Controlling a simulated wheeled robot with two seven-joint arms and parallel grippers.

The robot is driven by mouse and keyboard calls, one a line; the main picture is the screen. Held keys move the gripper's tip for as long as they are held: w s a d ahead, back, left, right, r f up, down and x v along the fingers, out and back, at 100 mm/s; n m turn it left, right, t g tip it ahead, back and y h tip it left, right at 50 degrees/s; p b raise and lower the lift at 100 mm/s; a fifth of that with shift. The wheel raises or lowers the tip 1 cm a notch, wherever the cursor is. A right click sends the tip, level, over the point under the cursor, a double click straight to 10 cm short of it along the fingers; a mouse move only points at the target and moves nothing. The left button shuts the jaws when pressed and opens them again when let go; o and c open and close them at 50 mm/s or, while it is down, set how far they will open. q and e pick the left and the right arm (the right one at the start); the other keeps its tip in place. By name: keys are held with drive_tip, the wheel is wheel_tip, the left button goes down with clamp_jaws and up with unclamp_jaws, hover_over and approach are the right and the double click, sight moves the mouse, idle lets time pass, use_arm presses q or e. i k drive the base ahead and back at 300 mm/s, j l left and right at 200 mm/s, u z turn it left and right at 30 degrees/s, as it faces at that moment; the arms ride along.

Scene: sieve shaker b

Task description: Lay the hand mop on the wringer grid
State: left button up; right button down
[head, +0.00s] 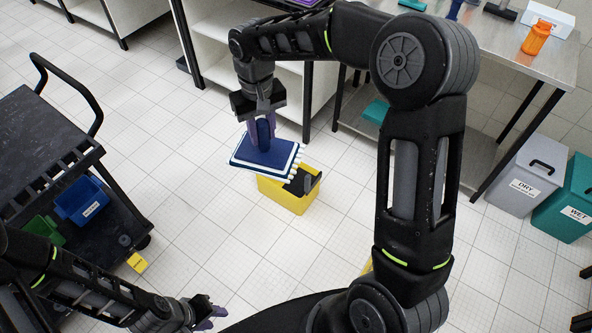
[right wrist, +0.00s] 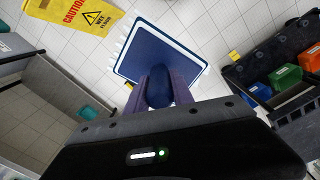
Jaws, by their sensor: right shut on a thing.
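The hand mop (head: 268,153) has a flat blue pad with a white fringed edge and a blue grip on top. My right gripper (head: 262,128) is shut on this grip and holds the mop in the air, roughly level. In the right wrist view, the mop pad (right wrist: 165,52) shows beyond the purple fingers (right wrist: 168,88). A yellow bucket (head: 287,198) stands on the floor below. Its dark wringer grid (head: 301,181) shows at the right, the rest hidden by the mop. No contact shows. My left gripper (head: 210,314) is low at the bottom, open and empty.
A black cart (head: 45,140) with blue (head: 82,201) and green bins stands left. A steel table (head: 500,55) is at upper right, grey (head: 520,178) and teal (head: 568,205) bins at right. A yellow caution sign (right wrist: 82,22) shows in the right wrist view. Floor around the bucket is clear.

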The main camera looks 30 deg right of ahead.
sight(298, 184)
drive_tip(key=i+j+z, duration=0.2)
drive_tip(key=i, duration=0.35)
drive_tip(key=i+j+z, duration=0.25)
drive_tip(key=i, duration=0.25)
drive_tip(key=i+j+z, duration=0.2)
drive_tip(key=i, duration=0.35)
drive_tip(key=i+j+z, duration=0.15)
drive_tip(key=i, duration=0.3)
drive_tip(key=l, duration=0.05)
